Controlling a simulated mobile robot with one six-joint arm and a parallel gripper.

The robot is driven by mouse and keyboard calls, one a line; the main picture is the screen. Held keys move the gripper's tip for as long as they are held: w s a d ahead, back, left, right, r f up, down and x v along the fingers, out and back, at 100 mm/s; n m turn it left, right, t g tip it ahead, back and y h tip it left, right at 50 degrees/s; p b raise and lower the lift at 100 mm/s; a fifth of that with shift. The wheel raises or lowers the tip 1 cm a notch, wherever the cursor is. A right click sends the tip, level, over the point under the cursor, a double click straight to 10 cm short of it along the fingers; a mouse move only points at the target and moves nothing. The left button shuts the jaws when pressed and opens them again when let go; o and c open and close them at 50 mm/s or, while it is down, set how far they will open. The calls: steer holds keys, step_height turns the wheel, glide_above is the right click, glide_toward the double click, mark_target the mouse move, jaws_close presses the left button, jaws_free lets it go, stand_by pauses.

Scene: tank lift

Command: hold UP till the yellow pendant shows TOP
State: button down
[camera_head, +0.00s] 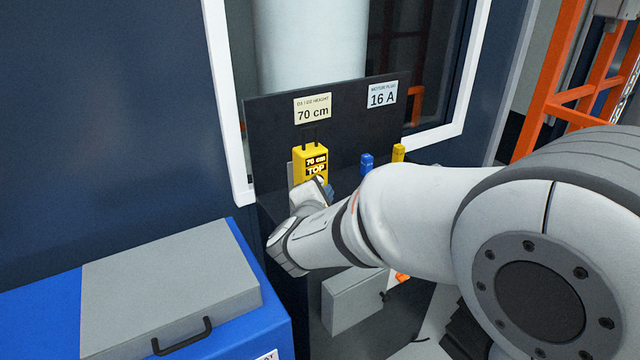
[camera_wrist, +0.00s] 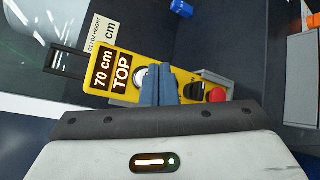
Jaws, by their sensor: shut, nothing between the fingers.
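The yellow pendant (camera_head: 311,158) hangs on the dark panel, and its display reads "70 cm" and "TOP". In the wrist view the pendant (camera_wrist: 105,75) shows the same words, with a round light button partly behind my fingers, a black button (camera_wrist: 195,90) and a red button (camera_wrist: 217,95) beyond it. My gripper (camera_wrist: 158,85) is shut and empty, its blue fingertips over the light button. I cannot tell for sure whether they press it. In the head view my wrist hides the lower pendant.
A label (camera_head: 313,108) above the pendant reads "70 cm", and another (camera_head: 382,95) reads "16 A". A blue item (camera_head: 366,163) and a yellow item (camera_head: 398,152) sit to the right on the panel. A grey-lidded blue box (camera_head: 170,285) stands at lower left, and a grey box (camera_head: 352,298) is below my wrist.

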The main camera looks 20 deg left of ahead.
steer(key=shift+w+a, duration=0.1)
steer(key=shift+a, duration=0.05)
steer(key=shift+w+a+b, duration=0.15)
steer(key=shift+a+b, duration=0.1)
steer(key=shift+b, duration=0.15)
steer(key=shift+w+a, duration=0.3)
steer(key=shift+a, duration=0.1)
stand_by(2.0)
steer(key=shift+d+b, duration=0.1)
steer(key=shift+b, duration=0.25)
steer(key=shift+s+d+b, duration=0.55)
steer(key=shift+d, duration=0.1)
steer(key=s+d+b, duration=0.2)
steer(key=s+d, duration=0.1)
steer(key=shift+s+d, duration=0.15)
steer(key=shift+d, duration=0.25)
